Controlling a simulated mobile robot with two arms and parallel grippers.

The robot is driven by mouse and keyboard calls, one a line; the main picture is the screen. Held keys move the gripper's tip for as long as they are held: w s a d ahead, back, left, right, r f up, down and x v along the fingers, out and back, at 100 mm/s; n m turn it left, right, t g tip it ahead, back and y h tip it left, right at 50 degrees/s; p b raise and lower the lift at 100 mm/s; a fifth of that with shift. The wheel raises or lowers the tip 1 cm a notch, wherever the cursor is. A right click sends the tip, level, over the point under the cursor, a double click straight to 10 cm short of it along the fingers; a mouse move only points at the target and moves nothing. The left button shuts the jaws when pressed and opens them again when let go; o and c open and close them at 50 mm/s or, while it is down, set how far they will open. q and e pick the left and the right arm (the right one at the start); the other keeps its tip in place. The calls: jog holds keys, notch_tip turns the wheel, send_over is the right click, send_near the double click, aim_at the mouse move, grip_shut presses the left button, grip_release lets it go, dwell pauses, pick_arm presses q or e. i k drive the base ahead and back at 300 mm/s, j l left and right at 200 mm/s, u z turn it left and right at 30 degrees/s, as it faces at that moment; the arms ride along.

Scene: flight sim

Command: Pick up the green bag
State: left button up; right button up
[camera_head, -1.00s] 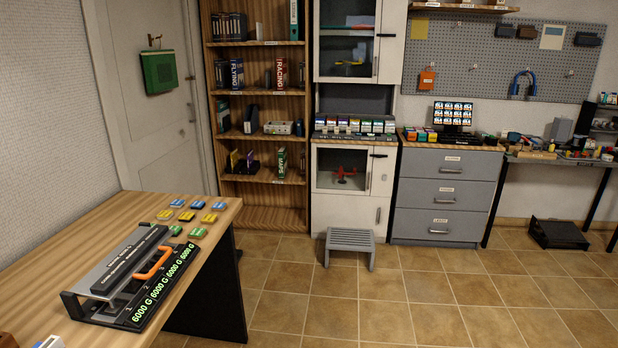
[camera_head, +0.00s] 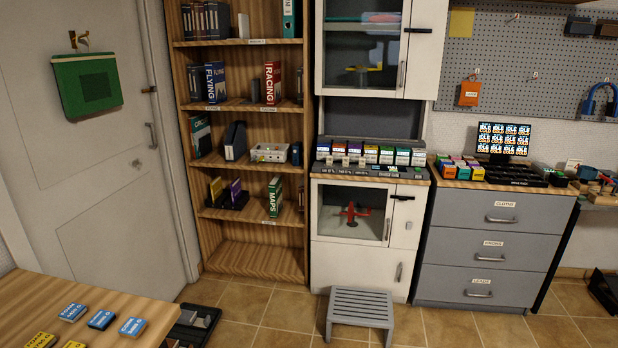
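The green bag (camera_head: 87,86) hangs on the white door at the left of the head view. Its strap goes up to a brass-coloured hook (camera_head: 79,40) on the door. It hangs flat against the door, with a darker square on its front. Neither of my grippers shows in the view, so their state and place cannot be seen.
A wooden table (camera_head: 30,290) with blue and yellow boxes fills the lower left. A dark tray (camera_head: 190,328) lies on the floor beside it. A wooden bookshelf (camera_head: 255,259), white cabinet (camera_head: 352,265), grey step stool (camera_head: 360,308) and grey drawers (camera_head: 490,243) line the back.

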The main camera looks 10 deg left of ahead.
aim_at(90, 82)
jog(key=i+u, duration=0.2)
jog(key=i, duration=0.3)
jog(key=i+u, duration=0.2)
jog(key=i, duration=0.35)
jog(key=i+l+u, duration=0.25)
jog(key=i, duration=0.25)
jog(key=i+l+u, duration=0.2)
jog(key=i, duration=0.3)
jog(key=i+u, duration=0.5)
jog(key=i+l+u, duration=0.2)
jog(key=i+u, duration=0.25)
jog(key=i+l+u, duration=0.5)
jog(key=i+j, duration=0.05)
jog(key=i, duration=0.05)
